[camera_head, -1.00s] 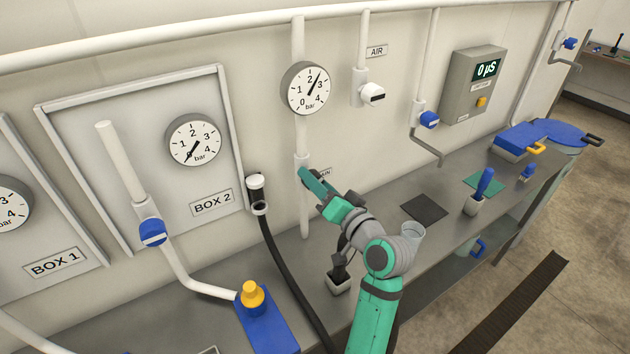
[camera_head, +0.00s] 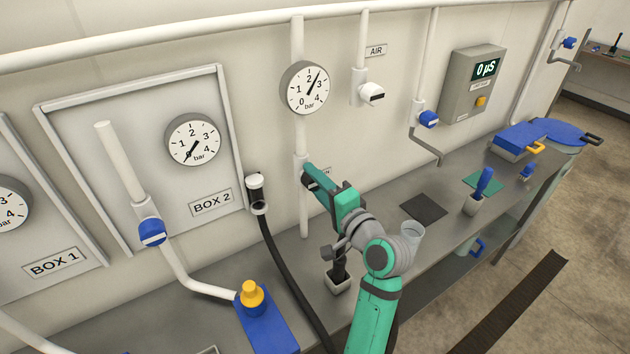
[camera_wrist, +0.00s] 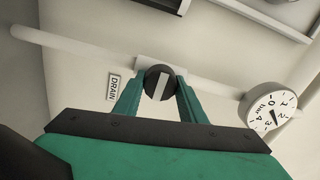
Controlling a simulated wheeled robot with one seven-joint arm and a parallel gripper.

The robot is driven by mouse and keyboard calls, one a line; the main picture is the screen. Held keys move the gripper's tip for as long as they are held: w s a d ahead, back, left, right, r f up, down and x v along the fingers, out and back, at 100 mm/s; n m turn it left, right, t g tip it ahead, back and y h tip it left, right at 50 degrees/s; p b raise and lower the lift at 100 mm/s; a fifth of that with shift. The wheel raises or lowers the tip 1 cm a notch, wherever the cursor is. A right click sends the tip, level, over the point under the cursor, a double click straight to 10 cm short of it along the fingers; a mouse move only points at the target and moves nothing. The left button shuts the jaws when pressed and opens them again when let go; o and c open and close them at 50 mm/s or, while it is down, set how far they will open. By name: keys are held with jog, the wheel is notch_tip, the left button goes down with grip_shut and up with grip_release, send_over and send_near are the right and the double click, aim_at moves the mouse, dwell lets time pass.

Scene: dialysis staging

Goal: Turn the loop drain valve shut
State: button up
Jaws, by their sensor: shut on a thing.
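The drain valve has a round black knob with a white bar, seen in the wrist view (camera_wrist: 160,83). It sits on a white pipe, which shows upright against the wall in the head view (camera_head: 303,215). The bar lies roughly across the pipe. A DRAIN label (camera_wrist: 114,87) is beside it. My gripper (camera_wrist: 157,90) is shut on the knob, one green finger on each side. In the head view my gripper (camera_head: 309,177) reaches the pipe at the valve and hides most of the knob and label.
A pressure gauge (camera_head: 305,88) is above the valve on the same pipe. A black hose (camera_head: 272,245) hangs left of my arm. A black-handled tool in a white holder (camera_head: 338,283) stands below my wrist. A clear cup (camera_head: 412,233) stands right of my arm.

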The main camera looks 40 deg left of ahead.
dwell(0.4)
jog(key=o, duration=1.1)
jog(key=shift+w, duration=0.1)
jog(key=shift+c, duration=0.2)
jog(key=shift+d, duration=0.1)
jog(key=v, duration=1.1)
